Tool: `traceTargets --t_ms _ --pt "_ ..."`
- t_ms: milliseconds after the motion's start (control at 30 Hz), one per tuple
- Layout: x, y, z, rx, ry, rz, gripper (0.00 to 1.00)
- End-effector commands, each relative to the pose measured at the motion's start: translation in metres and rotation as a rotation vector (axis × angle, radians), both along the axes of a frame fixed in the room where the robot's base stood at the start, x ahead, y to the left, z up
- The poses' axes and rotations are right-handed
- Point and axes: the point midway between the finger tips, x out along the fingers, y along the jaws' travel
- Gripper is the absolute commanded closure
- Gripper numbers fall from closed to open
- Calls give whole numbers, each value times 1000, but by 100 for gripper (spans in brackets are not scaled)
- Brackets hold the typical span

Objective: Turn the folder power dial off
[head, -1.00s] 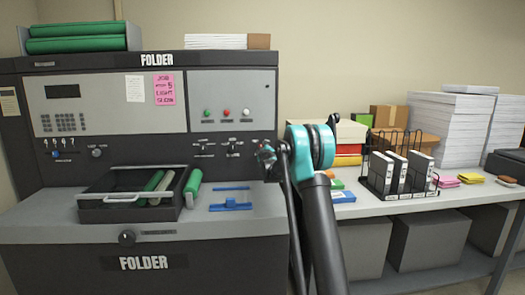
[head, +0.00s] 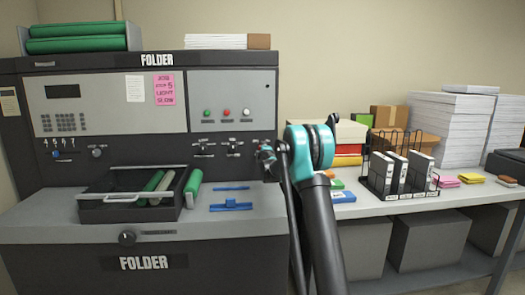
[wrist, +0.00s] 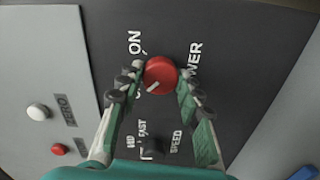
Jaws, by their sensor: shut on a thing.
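The power dial (wrist: 160,70) is a round red knob on a dark panel in the wrist view. A white line on it points to the lower left in the picture, toward a label mostly hidden behind the left finger. The word ON stands above and left of it, and POWER, partly covered, to its right. My gripper (wrist: 162,76) has one finger on each side of the dial and is shut on it. In the head view my gripper (head: 266,154) is at the right edge of the folder (head: 100,165), and my arm hides the dial there.
In the wrist view a small black speed knob (wrist: 153,147) sits below the dial, between my fingers. A white button (wrist: 38,112) and a red button (wrist: 58,149) are on the grey panel. In the head view a table (head: 380,205) with file boxes stands at the right.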

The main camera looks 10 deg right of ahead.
Motion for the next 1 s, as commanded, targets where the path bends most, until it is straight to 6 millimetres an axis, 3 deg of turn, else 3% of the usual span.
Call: traceTargets --t_ms 233,267,400,767,1000 --pt "0 0 0 -1 0 1 94" --pt "0 0 0 -1 0 1 61" --pt "0 0 0 -1 0 1 44" --pt "-3 0 0 0 0 1 44" --pt "-37 0 1 -2 0 1 44"
